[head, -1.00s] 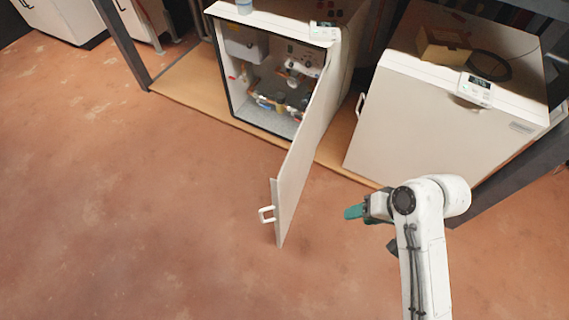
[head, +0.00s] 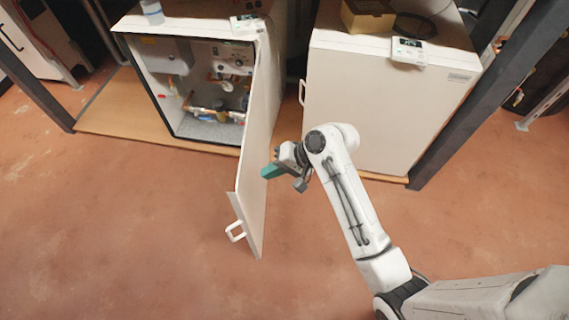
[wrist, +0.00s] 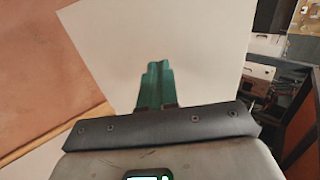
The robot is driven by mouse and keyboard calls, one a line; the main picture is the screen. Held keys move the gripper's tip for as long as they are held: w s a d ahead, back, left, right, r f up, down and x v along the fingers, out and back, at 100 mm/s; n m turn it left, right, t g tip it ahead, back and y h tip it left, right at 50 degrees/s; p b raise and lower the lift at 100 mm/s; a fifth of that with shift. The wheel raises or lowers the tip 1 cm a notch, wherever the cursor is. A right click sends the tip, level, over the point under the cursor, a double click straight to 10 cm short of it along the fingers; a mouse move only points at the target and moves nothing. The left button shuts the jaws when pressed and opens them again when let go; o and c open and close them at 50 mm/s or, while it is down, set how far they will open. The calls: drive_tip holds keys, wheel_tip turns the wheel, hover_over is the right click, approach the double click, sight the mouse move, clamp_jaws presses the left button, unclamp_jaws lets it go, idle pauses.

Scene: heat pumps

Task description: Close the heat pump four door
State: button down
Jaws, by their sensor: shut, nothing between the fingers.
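The open heat pump (head: 192,24) is a white cabinet at the upper left of the head view, with pipes and valves showing inside. Its white door (head: 258,150) is swung wide out toward me, hinged on the cabinet's right side. A white handle (head: 235,231) sits near the door's free edge, on its left face. My gripper (head: 268,171), with teal fingers, is shut and empty, close to the right face of the door. Whether it touches the door is unclear. In the wrist view the shut fingers (wrist: 157,85) point at a white panel (wrist: 205,50) that fills most of the picture.
A second white cabinet (head: 375,100) with a shut front stands to the right, a box (head: 367,15) on top. Dark shelf posts (head: 447,120) flank the cabinets. A wooden board (head: 110,117) lies under them. The reddish floor (head: 120,240) at the left is clear.

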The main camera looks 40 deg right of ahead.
sight(246, 176)
drive_tip(key=shift+w+a, duration=1.35)
drive_tip(key=shift+a, duration=0.05)
drive_tip(key=shift+a, duration=0.1)
